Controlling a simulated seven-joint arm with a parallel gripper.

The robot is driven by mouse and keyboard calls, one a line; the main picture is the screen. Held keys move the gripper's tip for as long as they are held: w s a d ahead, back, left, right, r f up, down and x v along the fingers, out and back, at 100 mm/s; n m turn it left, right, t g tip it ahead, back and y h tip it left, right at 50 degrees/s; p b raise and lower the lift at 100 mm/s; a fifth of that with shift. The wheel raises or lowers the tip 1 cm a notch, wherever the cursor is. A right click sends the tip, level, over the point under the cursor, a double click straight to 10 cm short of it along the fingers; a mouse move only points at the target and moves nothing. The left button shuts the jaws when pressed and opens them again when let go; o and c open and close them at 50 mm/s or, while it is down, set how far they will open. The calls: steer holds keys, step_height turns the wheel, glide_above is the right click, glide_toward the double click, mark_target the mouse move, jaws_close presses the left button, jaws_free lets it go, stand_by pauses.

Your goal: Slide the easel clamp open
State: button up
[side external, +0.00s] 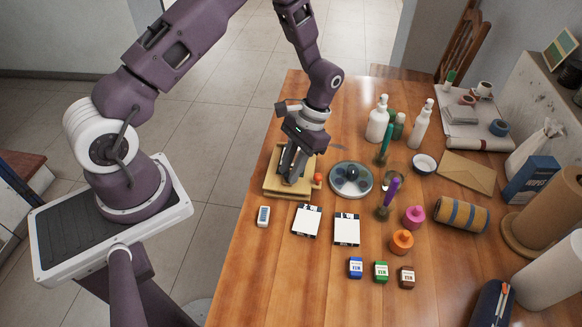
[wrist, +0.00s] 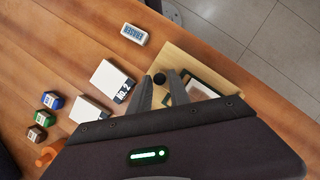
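The easel is a pale wooden board (side external: 273,188) at the table's left edge, and it also shows in the wrist view (wrist: 188,58). A dark-edged frame with a pinkish panel (wrist: 200,90) lies on it, partly hidden by my gripper. A small round black knob (wrist: 162,79) shows on the board; I cannot tell for sure that it belongs to the clamp. My gripper (side external: 288,176) points down over the board. In the wrist view its fingers (wrist: 160,77) are apart, with the knob in the gap and space beside it. Whether they touch it is unclear.
A small orange ball-like part (side external: 317,178) sits at the board's right side. A round grey dish (side external: 351,180) is close on the right.

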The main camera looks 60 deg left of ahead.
jaws_close()
stand_by(1.1)
